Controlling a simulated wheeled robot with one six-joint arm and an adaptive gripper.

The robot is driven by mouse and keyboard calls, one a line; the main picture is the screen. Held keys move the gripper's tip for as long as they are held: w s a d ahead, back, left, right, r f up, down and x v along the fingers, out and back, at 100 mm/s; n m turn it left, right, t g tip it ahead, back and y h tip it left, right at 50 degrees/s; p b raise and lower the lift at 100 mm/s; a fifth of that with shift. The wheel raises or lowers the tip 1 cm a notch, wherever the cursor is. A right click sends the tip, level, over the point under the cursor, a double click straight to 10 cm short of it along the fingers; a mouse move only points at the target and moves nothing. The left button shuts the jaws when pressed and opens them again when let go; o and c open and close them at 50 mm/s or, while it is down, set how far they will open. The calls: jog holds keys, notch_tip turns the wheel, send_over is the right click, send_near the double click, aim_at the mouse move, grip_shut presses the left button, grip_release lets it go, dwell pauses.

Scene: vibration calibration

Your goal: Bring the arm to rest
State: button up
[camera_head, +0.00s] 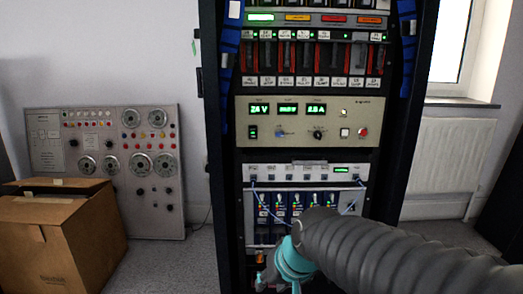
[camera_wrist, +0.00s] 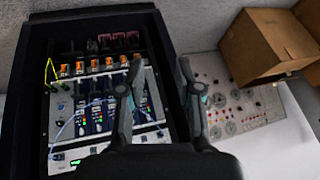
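My gripper (camera_wrist: 159,65) shows in the wrist view with its two fingers spread apart and nothing between them. One finger overlaps the equipment rack (camera_wrist: 165,110) and the other lies beyond the rack's dark side. In the head view my arm reaches in from the lower right, in front of the lower rack (camera_head: 225,215). Its grey ribbed sleeve ends at a teal wrist part at the bottom. The fingers are mostly cut off or hidden there. I cannot tell the exact gap between my gripper and the rack.
A beige power supply panel (camera_head: 330,107) with lit green displays sits mid-rack, above a patch panel with blue cables (camera_head: 262,187). A cardboard box (camera_head: 95,240) and a grey dial panel (camera_head: 150,205) stand at left. A radiator (camera_head: 440,155) is at right.

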jog(key=s+d+r+m+h+p, duration=0.1)
jog(key=s+d+r+h+p, duration=0.1)
jog(key=s+d, duration=0.9)
jog(key=shift+s+d+r+t+h+p, duration=0.25)
jog(key=shift+d+r+t+h+p, duration=0.25)
jog(key=shift+d+r, duration=0.6)
